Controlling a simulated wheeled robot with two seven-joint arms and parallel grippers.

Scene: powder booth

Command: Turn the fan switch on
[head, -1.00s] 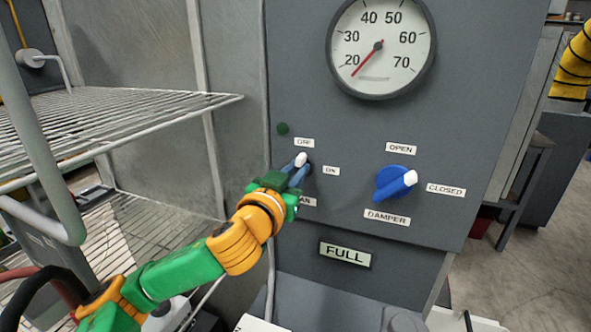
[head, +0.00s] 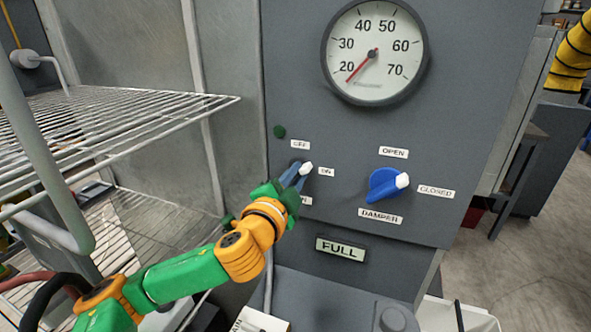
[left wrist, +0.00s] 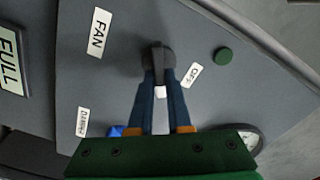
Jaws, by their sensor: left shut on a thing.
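The fan switch (head: 306,168) is a knob with a white tip on the grey panel, with labels OFF above it and ON to its right. Its white tip points right, toward the ON label (head: 326,172). My left gripper (head: 297,173) is shut on the knob, its blue fingers on either side. In the left wrist view the dark knob (left wrist: 158,58) sits between the fingertips (left wrist: 160,78), its white tip toward the gripper; the ON label is hidden there. The FAN label is partly covered by my gripper in the head view. My right gripper is not in view.
A blue damper knob (head: 385,185) with a white tip points toward CLOSED at the right. A dark green lamp (head: 279,131) sits above left of the switch. A round gauge (head: 375,50) is above. A wire rack (head: 110,120) stands at the left.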

